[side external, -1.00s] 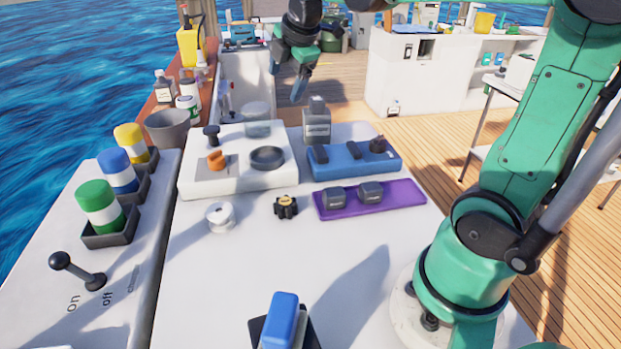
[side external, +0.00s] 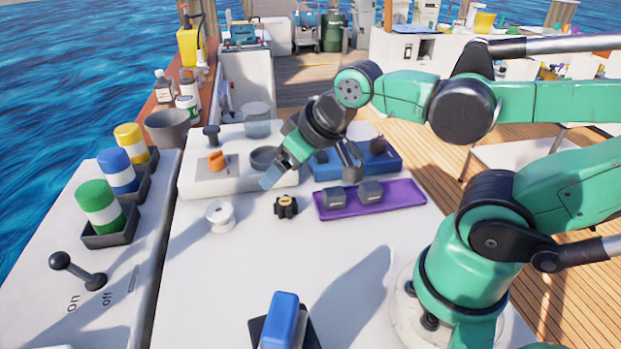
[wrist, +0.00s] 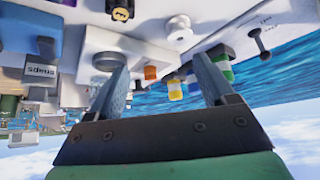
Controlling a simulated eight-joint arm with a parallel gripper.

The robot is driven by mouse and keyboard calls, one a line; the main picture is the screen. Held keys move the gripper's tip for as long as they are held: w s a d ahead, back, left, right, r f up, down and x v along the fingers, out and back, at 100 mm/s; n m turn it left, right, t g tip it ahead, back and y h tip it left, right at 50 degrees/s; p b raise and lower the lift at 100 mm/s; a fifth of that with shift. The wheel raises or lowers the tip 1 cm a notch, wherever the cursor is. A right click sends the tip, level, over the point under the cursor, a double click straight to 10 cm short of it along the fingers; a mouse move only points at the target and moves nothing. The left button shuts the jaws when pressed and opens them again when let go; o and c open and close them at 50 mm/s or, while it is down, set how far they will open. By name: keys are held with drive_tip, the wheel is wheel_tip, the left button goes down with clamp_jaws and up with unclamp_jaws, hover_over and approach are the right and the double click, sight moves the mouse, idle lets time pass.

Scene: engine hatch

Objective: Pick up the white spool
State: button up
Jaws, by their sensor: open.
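The white spool (side external: 220,217) stands on the white hatch top in the side view, left of a small black and yellow knob (side external: 286,206). It also shows near the top of the wrist view (wrist: 179,28), beyond the fingertips. My gripper (side external: 312,178) is in the air to the right of the spool and farther back, above the raised white panel and the blue tray. Its fingers are apart. In the wrist view the two fingers (wrist: 163,68) are spread with nothing held between them.
A raised white panel (side external: 190,183) with an orange knob (side external: 217,160) lies behind the spool. A purple tray (side external: 408,198) holds two dark blocks. Green, blue and yellow canisters stand left. A blue-handled item (side external: 283,318) is at the front. The hatch top before the spool is clear.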

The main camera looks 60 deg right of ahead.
idle(0.3)
drive_tip(key=o, duration=0.4)
drive_tip(key=shift+c, duration=0.2)
drive_tip(key=m+g+y, duration=0.2)
drive_tip(key=m+y, duration=1.1)
drive_tip(key=m, duration=0.9)
hover_over(223, 209)
drive_tip(key=d, duration=0.2)
wheel_tip(223, 209, down, 6)
drive_tip(key=shift+s+f, duration=0.2)
drive_tip(key=shift+f, duration=0.9)
drive_tip(key=shift+s+f, duration=0.15)
drive_tip(key=shift+f, duration=0.95)
wheel_tip(223, 209, down, 2)
drive_tip(key=shift+f, duration=0.2)
drive_tip(key=shift+x, duration=1.15)
drive_tip(key=shift+a+f, duration=0.2)
drive_tip(key=shift+a, duration=0.05)
